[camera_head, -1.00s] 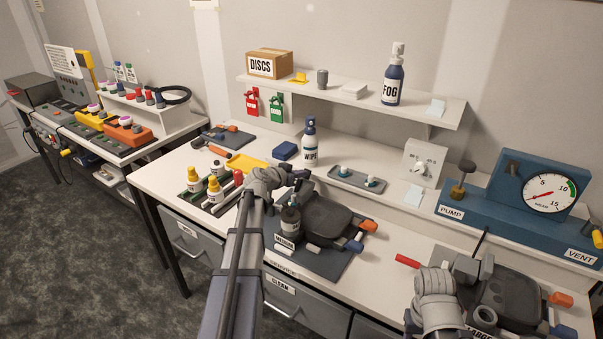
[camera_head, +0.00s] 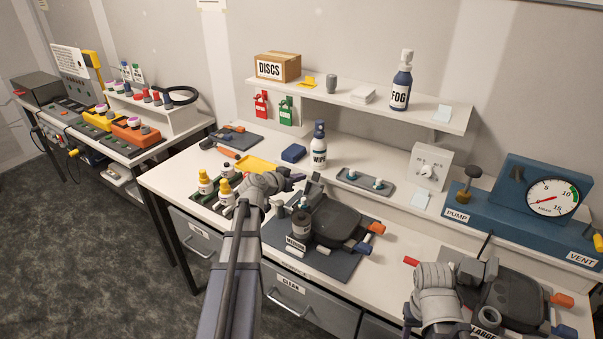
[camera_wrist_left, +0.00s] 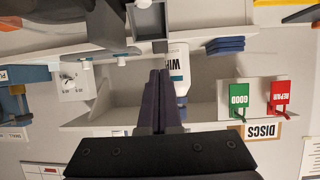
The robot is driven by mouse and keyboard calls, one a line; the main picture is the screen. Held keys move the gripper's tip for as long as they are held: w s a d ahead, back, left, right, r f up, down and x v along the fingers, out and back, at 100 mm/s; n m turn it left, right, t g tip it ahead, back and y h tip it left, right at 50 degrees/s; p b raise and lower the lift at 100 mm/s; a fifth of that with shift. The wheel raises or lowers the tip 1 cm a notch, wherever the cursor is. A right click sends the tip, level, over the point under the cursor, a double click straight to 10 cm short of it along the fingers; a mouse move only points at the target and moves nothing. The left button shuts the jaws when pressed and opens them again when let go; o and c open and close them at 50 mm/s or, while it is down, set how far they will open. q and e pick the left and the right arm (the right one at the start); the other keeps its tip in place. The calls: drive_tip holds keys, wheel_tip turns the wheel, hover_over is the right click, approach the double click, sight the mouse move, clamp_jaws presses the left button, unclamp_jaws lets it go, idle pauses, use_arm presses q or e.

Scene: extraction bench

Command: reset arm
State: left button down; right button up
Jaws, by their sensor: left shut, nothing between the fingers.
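My left arm reaches in from the bottom of the head view, over the bench (camera_head: 165,180). My left gripper (camera_head: 296,181) is above the bench, in front of the white WIPE bottle (camera_head: 319,155) and behind the yellow-capped bottles. Its fingers are together and empty; in the left wrist view the gripper (camera_wrist_left: 160,85) shows dark closed fingers in front of the WIPE bottle (camera_wrist_left: 180,65). My right arm is at the lower right, beside a dark device (camera_head: 505,300). The right gripper (camera_head: 484,271) is partly hidden and its fingers are not clear.
A dark device on a grey mat (camera_head: 335,262), labelled MEDIUM, sits right of my left arm. A shelf (camera_head: 440,118) above holds the DISCS box (camera_head: 278,66) and FOG bottle (camera_head: 401,80). The blue pump unit (camera_head: 480,228) stands right. A small grey tray (camera_head: 364,182) lies behind.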

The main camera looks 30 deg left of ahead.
use_arm(q)
drive_tip(key=p+v, duration=0.2)
drive_tip(key=v, duration=0.4)
drive_tip(key=shift+r+p, duration=0.3)
drive_tip(key=shift+r, duration=0.15)
drive_tip(key=shift+s+a, duration=0.1)
drive_tip(key=shift+a, duration=0.05)
